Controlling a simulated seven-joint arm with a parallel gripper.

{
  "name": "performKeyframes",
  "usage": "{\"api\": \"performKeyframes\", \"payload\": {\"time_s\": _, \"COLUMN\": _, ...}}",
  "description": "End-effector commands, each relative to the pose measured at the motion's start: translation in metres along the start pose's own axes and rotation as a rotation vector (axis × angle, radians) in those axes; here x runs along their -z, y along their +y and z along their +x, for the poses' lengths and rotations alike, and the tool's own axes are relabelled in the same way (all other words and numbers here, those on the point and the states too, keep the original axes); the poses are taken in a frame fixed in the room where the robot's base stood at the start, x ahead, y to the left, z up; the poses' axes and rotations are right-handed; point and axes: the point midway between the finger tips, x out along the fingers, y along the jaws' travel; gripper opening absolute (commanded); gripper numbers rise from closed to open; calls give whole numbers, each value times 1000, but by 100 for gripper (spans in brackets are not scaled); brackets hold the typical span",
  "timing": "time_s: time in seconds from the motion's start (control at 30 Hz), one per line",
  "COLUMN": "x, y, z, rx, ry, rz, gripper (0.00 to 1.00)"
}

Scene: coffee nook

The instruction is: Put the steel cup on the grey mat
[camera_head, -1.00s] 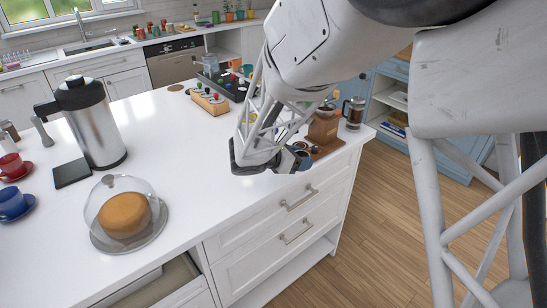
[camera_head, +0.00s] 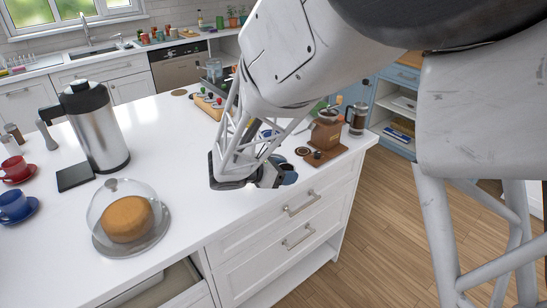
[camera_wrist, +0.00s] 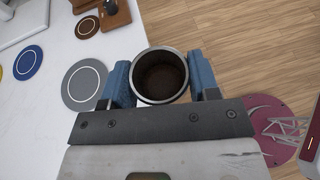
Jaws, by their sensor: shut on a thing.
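The steel cup (camera_wrist: 160,76) is between the blue fingers of my gripper (camera_wrist: 161,84) in the wrist view. I look down into its open, dark inside. My gripper is shut on it, one finger on each side. The grey mat (camera_wrist: 84,86), a round disc with a thin white ring, lies on the white counter just left of the left finger. The mat's visible top is bare. In the head view my gripper (camera_head: 268,178) is at the counter's front edge; the cup and the grey mat are hidden or cannot be made out there.
A blue mat (camera_wrist: 28,63) and a brown mat (camera_wrist: 88,27) lie near the grey one. A wooden grinder (camera_head: 326,130) and a French press (camera_head: 357,117) stand behind my gripper. A domed cake (camera_head: 127,218) stands left. Floor shows beyond the counter edge.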

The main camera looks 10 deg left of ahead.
Motion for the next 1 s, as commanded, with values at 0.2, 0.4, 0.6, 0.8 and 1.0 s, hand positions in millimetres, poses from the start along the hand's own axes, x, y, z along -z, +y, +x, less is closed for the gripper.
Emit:
{"api": "performKeyframes", "payload": {"time_s": 0.2, "x": 0, "y": 17, "z": 4, "rx": 0, "ry": 0, "rz": 0, "gripper": 29}}
{"api": "performKeyframes", "payload": {"time_s": 0.4, "x": 0, "y": 45, "z": 12, "rx": 1, "ry": 0, "rz": 0, "gripper": 29}}
{"api": "performKeyframes", "payload": {"time_s": 0.6, "x": -1, "y": 74, "z": 19, "rx": 1, "ry": 0, "rz": 1, "gripper": 29}}
{"api": "performKeyframes", "payload": {"time_s": 0.8, "x": -2, "y": 102, "z": 26, "rx": 1, "ry": 0, "rz": 0, "gripper": 29}}
{"api": "performKeyframes", "payload": {"time_s": 1.0, "x": -2, "y": 130, "z": 33, "rx": 0, "ry": 0, "rz": 0, "gripper": 29}}
